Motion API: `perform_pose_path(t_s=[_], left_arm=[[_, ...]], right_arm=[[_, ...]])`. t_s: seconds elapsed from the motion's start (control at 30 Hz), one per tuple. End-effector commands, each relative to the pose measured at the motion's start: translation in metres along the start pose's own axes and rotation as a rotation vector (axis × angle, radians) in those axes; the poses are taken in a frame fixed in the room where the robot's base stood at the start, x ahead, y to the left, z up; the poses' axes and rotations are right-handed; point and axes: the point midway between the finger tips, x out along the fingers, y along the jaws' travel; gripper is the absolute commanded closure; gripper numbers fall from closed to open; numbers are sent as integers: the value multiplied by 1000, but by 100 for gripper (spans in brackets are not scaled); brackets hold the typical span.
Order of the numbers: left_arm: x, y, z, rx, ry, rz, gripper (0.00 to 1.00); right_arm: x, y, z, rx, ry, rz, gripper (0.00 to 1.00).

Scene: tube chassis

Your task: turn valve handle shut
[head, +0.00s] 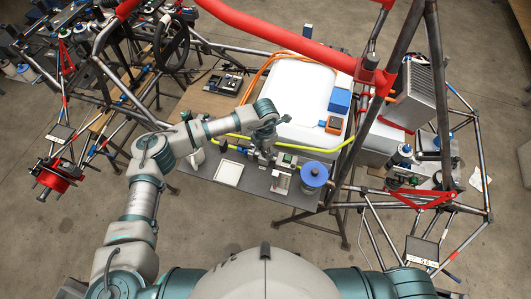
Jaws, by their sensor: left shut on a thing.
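My left arm reaches in from the left over the dark bench panel (255,185) inside the tube chassis. My left gripper (263,156) points down near the middle of the panel. It is shut on a small part there, the valve handle as far as I can tell. The gripper and wrist mostly hide the handle, so its angle cannot be read. My right gripper is not in view; only part of my right shoulder shows at the bottom.
A white square tray (229,173) lies left of the gripper. A blue-lidded container (314,174) stands to its right. A yellow hose (310,149) runs behind it. A white tank (293,95) stands farther back. A red tube (290,45) and dark frame tubes cross above the right side.

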Motion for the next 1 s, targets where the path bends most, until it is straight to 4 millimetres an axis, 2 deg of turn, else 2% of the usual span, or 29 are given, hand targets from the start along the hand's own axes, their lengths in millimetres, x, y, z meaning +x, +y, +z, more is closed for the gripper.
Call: perform_pose_path(t_s=[0.03, 0.5, 0.53, 0.6, 0.7, 1.0], left_arm=[[5, 1, 1, 44, -3, 3, 91], [4, 1, 1, 489, -2, 2, 91], [4, 1, 1, 517, -2, 2, 91], [4, 1, 1, 581, -2, 3, 91], [3, 1, 1, 664, -2, 3, 91], [1, 2, 1, 856, -3, 4, 91]], right_arm=[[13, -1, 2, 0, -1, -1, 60], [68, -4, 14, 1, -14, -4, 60], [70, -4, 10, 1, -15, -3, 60], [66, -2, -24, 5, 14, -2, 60], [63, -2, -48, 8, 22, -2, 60], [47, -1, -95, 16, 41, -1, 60]])
